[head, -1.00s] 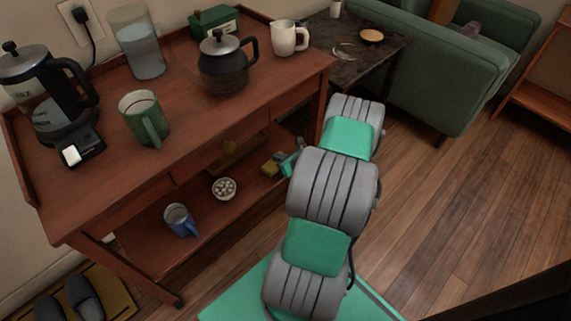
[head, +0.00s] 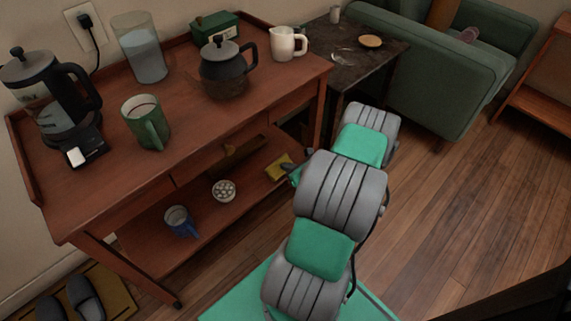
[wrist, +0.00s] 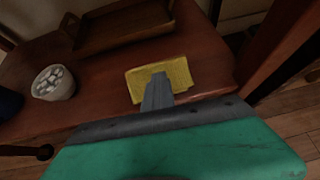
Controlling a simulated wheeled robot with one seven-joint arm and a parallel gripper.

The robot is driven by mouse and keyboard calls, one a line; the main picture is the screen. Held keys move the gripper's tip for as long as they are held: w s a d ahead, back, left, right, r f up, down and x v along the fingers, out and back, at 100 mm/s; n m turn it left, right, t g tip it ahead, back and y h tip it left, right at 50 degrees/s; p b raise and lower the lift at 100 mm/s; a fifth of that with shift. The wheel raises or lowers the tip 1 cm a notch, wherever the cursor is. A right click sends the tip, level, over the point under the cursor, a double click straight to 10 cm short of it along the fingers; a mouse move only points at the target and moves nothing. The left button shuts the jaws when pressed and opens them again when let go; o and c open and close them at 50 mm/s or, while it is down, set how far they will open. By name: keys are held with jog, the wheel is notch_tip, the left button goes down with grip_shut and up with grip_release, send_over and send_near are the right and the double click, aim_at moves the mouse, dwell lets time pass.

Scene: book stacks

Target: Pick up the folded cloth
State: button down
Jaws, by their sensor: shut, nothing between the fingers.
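The folded cloth (head: 279,167) is a small yellow rectangle lying flat on the lower shelf of the wooden cart, near its right end. In the wrist view the cloth (wrist: 177,71) lies just beyond my fingers, which cover part of its near edge. My gripper (wrist: 158,80) is shut and empty, pointing at the cloth. I cannot tell whether the fingertips touch it. In the head view my gripper (head: 287,169) is at the cloth's right side, mostly hidden by my arm.
The cart's right leg (head: 317,112) rises close to my arm. The wooden top (head: 195,120) overhangs the shelf.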

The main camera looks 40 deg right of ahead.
jog(key=shift+s+a+f+p, duration=0.2)
jog(key=shift+s+a+p, duration=0.1)
jog(key=shift+a+p, duration=0.4)
jog(key=s+d+r+p, duration=0.1)
jog(key=s+p, duration=0.1)
jog(key=s, duration=0.9)
jog(key=n+y+b, duration=0.2)
jog(key=b, duration=0.3)
send_near(278, 164)
jog(key=x, duration=0.6)
jog(key=r+x, duration=0.1)
jog(key=x, duration=0.2)
jog(key=shift+w, duration=0.35)
jog(key=shift+w+f+b, duration=0.15)
jog(key=shift+f+b, duration=0.3)
jog(key=shift+f, duration=0.1)
jog(key=shift+a+f, duration=0.1)
jog(key=shift+f, duration=0.1)
